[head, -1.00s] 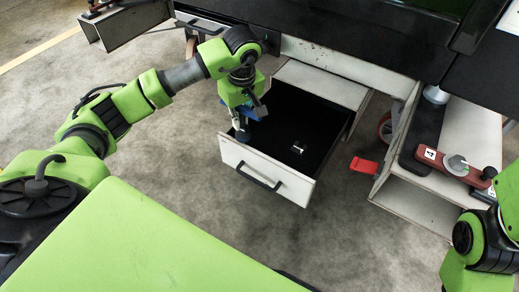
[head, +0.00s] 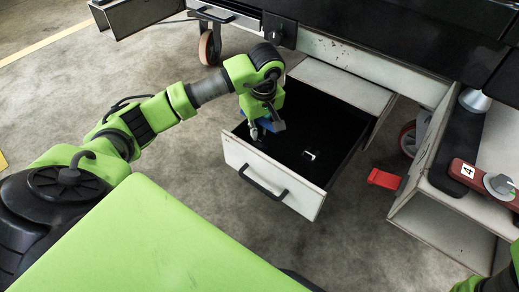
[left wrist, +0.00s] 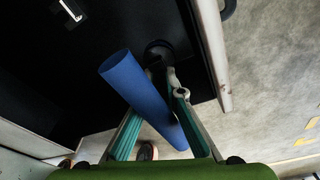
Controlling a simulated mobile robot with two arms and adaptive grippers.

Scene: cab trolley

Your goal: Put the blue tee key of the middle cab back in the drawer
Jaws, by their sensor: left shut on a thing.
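The drawer (head: 246,167) stands pulled out, with a white front, a black handle and a dark inside. My left gripper (head: 263,129) points down over the left part of the drawer. It is shut on the blue tee key (head: 275,122), mostly hidden behind the gripper in the head view. In the left wrist view the key (left wrist: 135,85) is a slanted blue bar between the fingers of the gripper (left wrist: 163,105), over the dark drawer near its wall. Its lower part is partly hidden by a finger. My right gripper is out of view.
A small shiny item (head: 309,155) lies inside the drawer, right of my left gripper. A red pedal (head: 383,179) sticks out right of the drawer. Further right is a shelf unit (head: 440,225) with a red lever marked 4 (head: 480,178). The black cab edge overhangs behind.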

